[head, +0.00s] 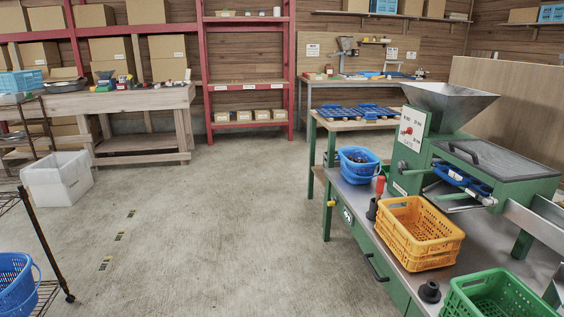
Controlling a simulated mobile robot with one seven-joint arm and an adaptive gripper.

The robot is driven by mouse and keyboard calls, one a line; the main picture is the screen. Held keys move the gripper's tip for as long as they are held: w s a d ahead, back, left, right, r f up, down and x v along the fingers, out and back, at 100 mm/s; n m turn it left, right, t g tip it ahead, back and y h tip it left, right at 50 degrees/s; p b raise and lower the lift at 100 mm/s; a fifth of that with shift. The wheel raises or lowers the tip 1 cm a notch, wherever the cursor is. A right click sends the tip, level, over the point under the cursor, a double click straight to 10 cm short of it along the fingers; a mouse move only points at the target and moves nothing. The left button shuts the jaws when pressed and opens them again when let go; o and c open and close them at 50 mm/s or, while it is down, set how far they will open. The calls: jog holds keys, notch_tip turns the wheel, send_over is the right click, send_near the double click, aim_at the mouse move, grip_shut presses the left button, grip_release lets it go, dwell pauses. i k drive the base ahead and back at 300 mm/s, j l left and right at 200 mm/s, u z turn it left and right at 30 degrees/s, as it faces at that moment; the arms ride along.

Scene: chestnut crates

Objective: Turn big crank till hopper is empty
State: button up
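The green sorting machine (510,192) stands on the bench at the right, with a grey metal hopper (450,98) on top. The hopper's upper inner wall looks bare; its bottom is hidden. A red upright grip (380,186) stands above a dark piece (372,210) at the machine's left; it may be the big crank, but I cannot tell how it joins. A dark round knob (402,167) is on the machine's left side, below a white panel (413,128) with a red knob. My gripper is not in view.
On the bench are a blue basket (358,181) with dark contents, a yellow crate (396,237), a green crate (480,305) and a black round piece (430,292). A white bin (57,192) and wire rack (45,225) stand left. The middle floor is clear.

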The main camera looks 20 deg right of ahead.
aim_at(401, 167)
jog(key=i+z, duration=0.2)
jog(key=i, duration=0.55)
jog(key=i+j+z, duration=0.1)
jog(key=i+z, duration=0.15)
jog(key=i, duration=0.45)
jog(key=i+z, duration=0.65)
jog(key=z, duration=0.15)
jog(key=i+j+z, duration=0.2)
jog(key=z, duration=0.2)
jog(key=i+j+z, duration=0.2)
jog(key=i+z, duration=0.2)
jog(key=i+j+z, duration=0.4)
jog(key=k+l, duration=0.1)
